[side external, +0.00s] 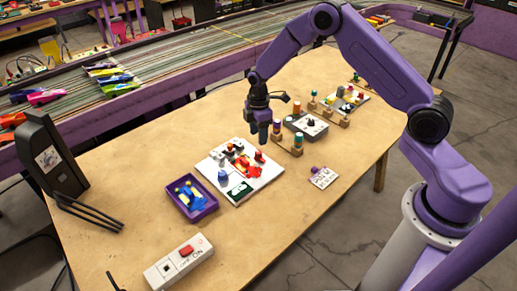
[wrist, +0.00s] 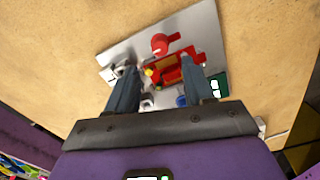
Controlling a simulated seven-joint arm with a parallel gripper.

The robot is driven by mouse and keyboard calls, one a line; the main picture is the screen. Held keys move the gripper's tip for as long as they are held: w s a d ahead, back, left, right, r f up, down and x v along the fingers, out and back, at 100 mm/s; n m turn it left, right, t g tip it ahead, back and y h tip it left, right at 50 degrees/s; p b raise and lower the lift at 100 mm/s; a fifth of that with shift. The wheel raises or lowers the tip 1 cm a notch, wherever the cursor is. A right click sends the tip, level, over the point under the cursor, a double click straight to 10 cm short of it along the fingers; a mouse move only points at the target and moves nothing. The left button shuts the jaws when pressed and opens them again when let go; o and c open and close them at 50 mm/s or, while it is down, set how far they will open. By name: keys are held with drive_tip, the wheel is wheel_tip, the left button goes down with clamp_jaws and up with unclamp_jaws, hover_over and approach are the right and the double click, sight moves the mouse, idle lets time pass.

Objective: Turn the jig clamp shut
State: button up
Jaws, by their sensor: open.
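The jig is a white plate (side external: 262,184) on the wooden table; its plate (wrist: 205,30) also fills the middle of the wrist view. A red car-shaped body (side external: 243,166) sits on it. A red part with a short lever, which looks like the clamp (wrist: 161,43), stands at the plate's far side in the wrist view; it shows as a small red knob (side external: 259,155) in the side view. My gripper (side external: 264,131) hangs above the plate's back edge. In the wrist view my gripper (wrist: 158,80) is open and empty, its fingers either side of the red body, apparently above it.
A white switch box (side external: 180,262) lies in front. A grey box (side external: 306,125) and wooden stands with coloured pegs (side external: 296,145) are behind. A small card (side external: 323,178) lies to the right. The table's front right is clear.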

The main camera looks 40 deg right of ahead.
sight(258, 152)
wheel_tip(258, 152, down, 7)
drive_tip(key=shift+f, duration=0.1)
idle(0.3)
clamp_jaws()
